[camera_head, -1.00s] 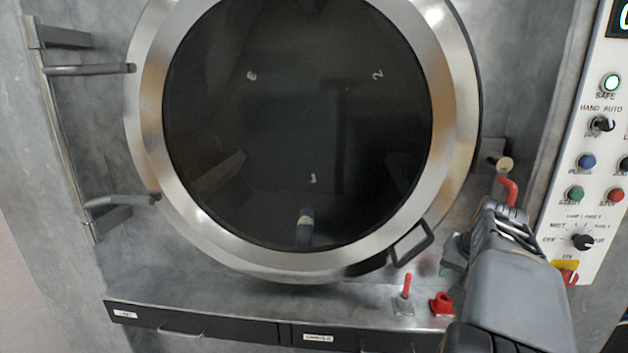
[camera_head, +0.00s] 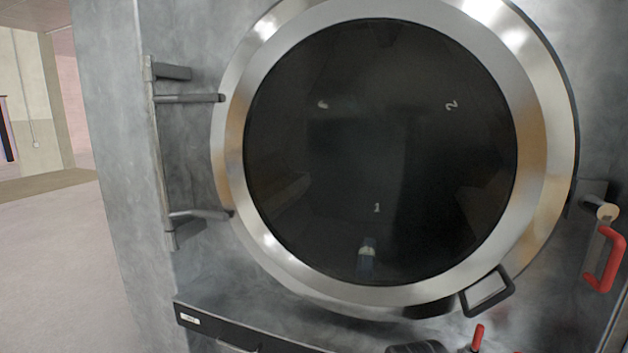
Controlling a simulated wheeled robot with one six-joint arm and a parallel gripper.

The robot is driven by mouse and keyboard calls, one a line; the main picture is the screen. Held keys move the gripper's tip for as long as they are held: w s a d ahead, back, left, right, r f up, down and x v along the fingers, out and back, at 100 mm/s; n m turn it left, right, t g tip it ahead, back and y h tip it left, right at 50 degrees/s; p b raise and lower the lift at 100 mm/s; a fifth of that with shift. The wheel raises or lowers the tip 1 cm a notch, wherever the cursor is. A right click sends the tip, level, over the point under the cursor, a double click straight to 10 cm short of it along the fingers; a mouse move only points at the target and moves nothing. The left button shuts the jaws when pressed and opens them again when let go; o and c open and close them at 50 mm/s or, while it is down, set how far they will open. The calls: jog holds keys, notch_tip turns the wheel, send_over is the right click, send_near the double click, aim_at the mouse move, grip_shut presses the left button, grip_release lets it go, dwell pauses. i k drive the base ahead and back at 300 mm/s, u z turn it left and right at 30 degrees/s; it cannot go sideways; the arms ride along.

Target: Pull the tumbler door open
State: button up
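The tumbler door is a large round steel ring (camera_head: 232,150) around a dark glass window (camera_head: 380,150). It looks closed against the grey metal front. Its black loop handle (camera_head: 505,297) is at the lower right of the ring. Hinge arms (camera_head: 195,98) hold the door at its left side. Only a dark ribbed bit of what looks like my gripper (camera_head: 418,347) shows at the bottom edge, below and left of the handle and apart from it. Its fingers are hidden below the picture.
A red lever (camera_head: 606,260) sticks out at the right, beside the door. A smaller red lever (camera_head: 478,337) stands at the bottom, below the handle. A black drawer front (camera_head: 215,328) runs along the lower left. Open floor (camera_head: 50,250) lies left of the machine.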

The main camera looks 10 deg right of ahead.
aim_at(531, 80)
jog(key=z, duration=0.05)
jog(key=k, duration=0.5)
jog(key=u, duration=0.65)
jog(key=i, duration=0.75)
jog(key=z, duration=1.7)
